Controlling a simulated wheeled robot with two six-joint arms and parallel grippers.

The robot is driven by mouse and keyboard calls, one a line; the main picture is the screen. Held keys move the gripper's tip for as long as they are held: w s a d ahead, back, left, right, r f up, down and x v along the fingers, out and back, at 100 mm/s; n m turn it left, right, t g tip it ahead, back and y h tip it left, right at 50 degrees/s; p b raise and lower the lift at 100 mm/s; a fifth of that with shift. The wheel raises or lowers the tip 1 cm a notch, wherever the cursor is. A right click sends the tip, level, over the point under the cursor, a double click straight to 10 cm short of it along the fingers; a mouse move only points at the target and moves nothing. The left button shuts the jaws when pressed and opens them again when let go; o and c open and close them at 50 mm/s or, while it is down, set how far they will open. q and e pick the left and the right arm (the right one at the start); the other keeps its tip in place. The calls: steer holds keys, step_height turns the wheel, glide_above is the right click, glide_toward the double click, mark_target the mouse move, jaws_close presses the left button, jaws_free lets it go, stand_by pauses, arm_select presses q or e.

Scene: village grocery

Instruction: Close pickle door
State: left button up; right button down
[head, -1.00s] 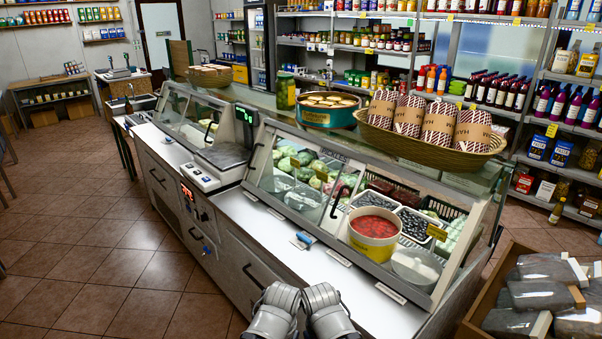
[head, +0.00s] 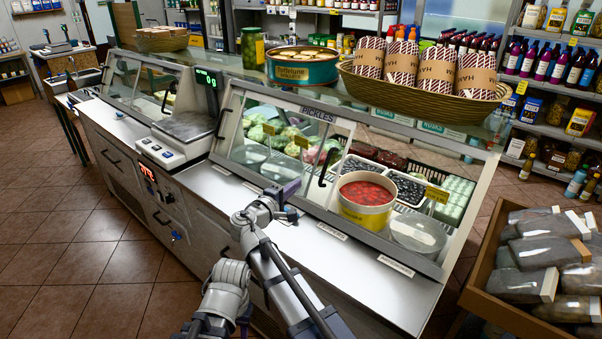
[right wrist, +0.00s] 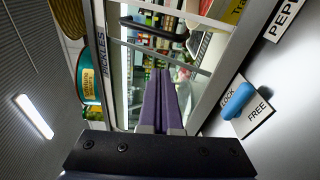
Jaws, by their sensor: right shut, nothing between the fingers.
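The pickle door (head: 290,150) is in the sloped front of the counter case, under a PICKLES label (head: 319,114). A black upright handle (head: 326,167) stands at its right side. How far the door is open or shut is hard to tell. My right gripper (head: 291,188) is shut and empty, just in front of the case's lower front edge, left of the handle. In the right wrist view its purple fingers (right wrist: 163,85) point toward the glass and metal frame. A blue LOCK/FREE knob (right wrist: 235,83) is beside them. My left gripper is not in view.
A tub of red peppers (head: 366,218) and a clear bowl (head: 418,235) sit at the case's right part. A scale (head: 178,135) is on the left. The front ledge (head: 350,280) is clear.

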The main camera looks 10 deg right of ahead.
steer(key=shift+n+t, duration=0.3)
steer(key=shift+n, duration=0.1)
steer(key=x, duration=0.6)
steer(key=w+a+r+x, duration=0.1)
steer(key=x, duration=0.3)
steer(key=shift+w+a, duration=0.15)
steer(key=s, duration=0.1)
steer(key=d, duration=0.1)
steer(key=s, duration=0.1)
steer(key=shift+s+d+r, duration=0.25)
steer(key=shift+s+d, duration=0.05)
steer(key=shift+d, duration=0.1)
steer(key=shift+s+d, duration=0.25)
steer(key=shift+s, duration=0.15)
